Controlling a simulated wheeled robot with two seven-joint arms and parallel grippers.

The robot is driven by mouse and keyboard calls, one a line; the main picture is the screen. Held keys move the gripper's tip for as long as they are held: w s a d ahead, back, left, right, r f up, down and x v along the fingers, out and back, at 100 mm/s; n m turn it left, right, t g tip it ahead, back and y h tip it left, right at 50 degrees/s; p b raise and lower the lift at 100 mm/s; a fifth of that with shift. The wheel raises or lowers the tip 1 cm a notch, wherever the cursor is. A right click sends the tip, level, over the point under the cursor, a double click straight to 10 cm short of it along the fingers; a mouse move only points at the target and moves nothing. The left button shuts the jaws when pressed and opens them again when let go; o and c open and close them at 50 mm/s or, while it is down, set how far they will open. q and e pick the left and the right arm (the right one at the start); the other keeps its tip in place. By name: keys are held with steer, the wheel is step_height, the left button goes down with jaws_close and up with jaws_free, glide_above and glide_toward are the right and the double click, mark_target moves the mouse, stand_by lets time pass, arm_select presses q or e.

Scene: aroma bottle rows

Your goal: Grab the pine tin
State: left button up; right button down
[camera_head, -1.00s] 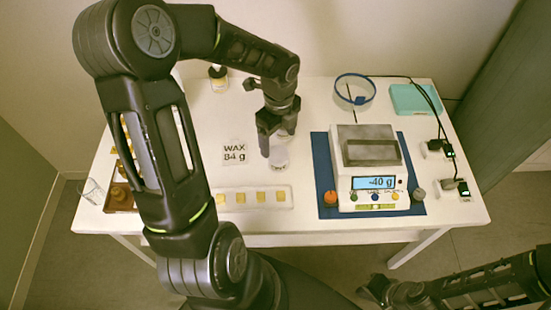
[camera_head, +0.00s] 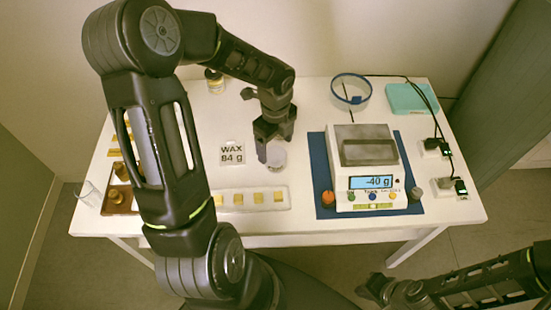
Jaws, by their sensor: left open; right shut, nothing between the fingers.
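A small pale round tin (camera_head: 276,158) stands on the white table left of the scale. I cannot read a label, so I cannot tell whether it is the pine tin. My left gripper (camera_head: 274,142) is open, pointing down, right at this tin, and its fingers cover part of it. I cannot tell whether they touch it. My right gripper (camera_head: 372,290) is shut and empty, low at the right, in front of the table and far from the tin.
A scale (camera_head: 368,170) reading -40 g stands on a blue mat (camera_head: 325,170). A card (camera_head: 232,153) reads WAX 84 g. A white tray (camera_head: 284,208) holds several yellow squares. A brown rack (camera_head: 118,200), glass, bottle (camera_head: 214,82), clear round container (camera_head: 351,92) and teal box (camera_head: 410,98) stand around.

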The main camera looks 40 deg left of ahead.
mark_target(276, 154)
arm_select(q)
step_height(276, 154, down, 5)
steer(key=shift+d+r, duration=0.1)
stand_by(0.7)
steer(key=c, duration=1.5)
step_height(276, 154, up, 10)
stand_by(0.5)
